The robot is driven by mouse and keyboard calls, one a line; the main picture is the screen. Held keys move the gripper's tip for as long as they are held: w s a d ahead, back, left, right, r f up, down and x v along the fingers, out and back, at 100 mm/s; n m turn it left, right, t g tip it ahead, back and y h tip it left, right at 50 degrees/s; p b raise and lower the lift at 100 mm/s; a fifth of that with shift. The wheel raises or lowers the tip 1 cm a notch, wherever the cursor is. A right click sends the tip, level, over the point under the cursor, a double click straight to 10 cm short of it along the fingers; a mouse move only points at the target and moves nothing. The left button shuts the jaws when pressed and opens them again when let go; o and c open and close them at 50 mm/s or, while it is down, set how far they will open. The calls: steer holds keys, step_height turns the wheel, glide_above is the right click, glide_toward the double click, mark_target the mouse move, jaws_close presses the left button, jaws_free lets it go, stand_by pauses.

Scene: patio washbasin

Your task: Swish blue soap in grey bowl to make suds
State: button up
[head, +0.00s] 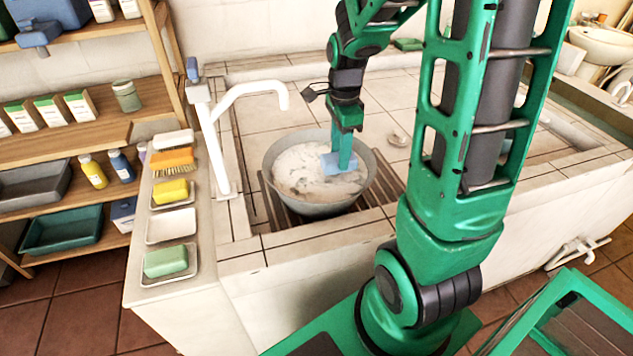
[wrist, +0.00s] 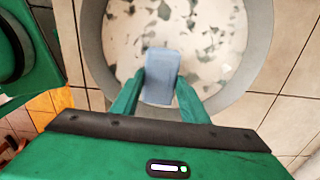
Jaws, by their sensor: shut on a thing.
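The grey bowl (head: 287,204) stands on a slatted rack in the tiled basin. White suds (head: 303,172) cover most of the liquid in it, with darker gaps between. My gripper (head: 342,164) points down into the bowl and is shut on the blue soap (head: 333,170). The soap is at the suds' surface, right of the bowl's middle; its lower part cannot be made out. In the wrist view the blue soap (wrist: 161,75) sits between both fingertips, with the bowl's rim (wrist: 258,40) around it.
A white tap (head: 240,95) stands left of the bowl. Shelves stand at left. Tiles right of the bowl are mostly clear.

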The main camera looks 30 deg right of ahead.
steer(key=shift+r, duration=3.45)
